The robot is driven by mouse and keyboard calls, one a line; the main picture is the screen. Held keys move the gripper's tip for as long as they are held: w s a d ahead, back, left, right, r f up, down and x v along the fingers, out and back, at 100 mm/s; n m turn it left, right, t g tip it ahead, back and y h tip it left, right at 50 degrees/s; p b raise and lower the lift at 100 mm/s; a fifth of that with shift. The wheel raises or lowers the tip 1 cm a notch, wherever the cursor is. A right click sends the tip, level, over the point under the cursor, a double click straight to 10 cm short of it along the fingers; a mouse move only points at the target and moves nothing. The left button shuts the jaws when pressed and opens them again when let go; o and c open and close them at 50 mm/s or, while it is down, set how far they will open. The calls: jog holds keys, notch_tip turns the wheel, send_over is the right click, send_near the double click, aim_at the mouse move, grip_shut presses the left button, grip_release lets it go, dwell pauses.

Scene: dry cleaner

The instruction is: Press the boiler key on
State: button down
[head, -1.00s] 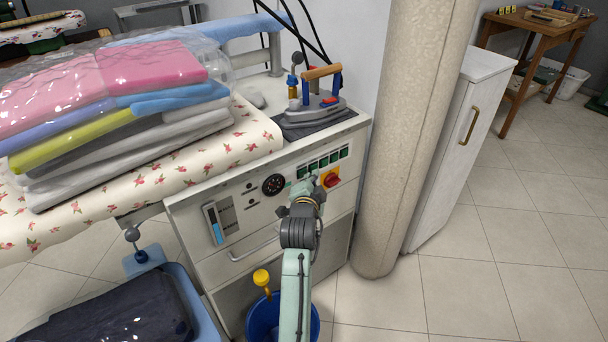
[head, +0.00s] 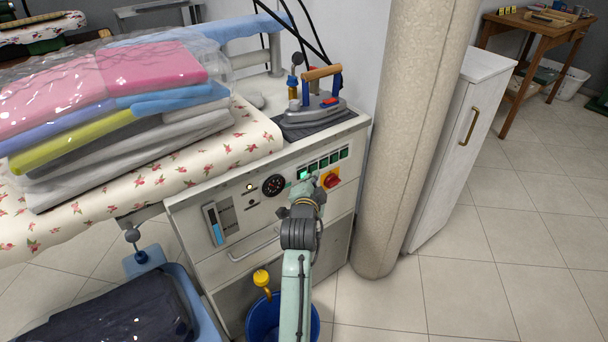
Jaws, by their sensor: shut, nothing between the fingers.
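The row of green keys (head: 323,163) is on the upper right of the white ironing station's control panel (head: 236,190). The leftmost key (head: 303,174) glows bright green, and the others are dark green. Their labels are too small to read, so I cannot tell by name which is the boiler key. My gripper (head: 314,181) is shut and empty, its tips just below the left end of the key row. I cannot tell whether the tips touch a key. A small lamp (head: 249,187) left of the round gauge (head: 274,185) is lit.
A red knob on a yellow plate (head: 331,180) is close right of my gripper. An iron (head: 314,104) rests on top of the station. A thick patterned column (head: 410,130) stands to the right. A blue bucket (head: 262,318) is below.

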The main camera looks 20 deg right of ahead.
jog(key=shift+s+d, duration=0.1)
jog(key=shift+s, duration=0.1)
jog(key=s, duration=0.1)
jog(key=s+d+p, duration=0.1)
jog(key=s, duration=0.1)
jog(key=s+d, duration=0.1)
jog(key=s, duration=0.1)
jog(key=shift+s, duration=0.25)
dwell(0.6)
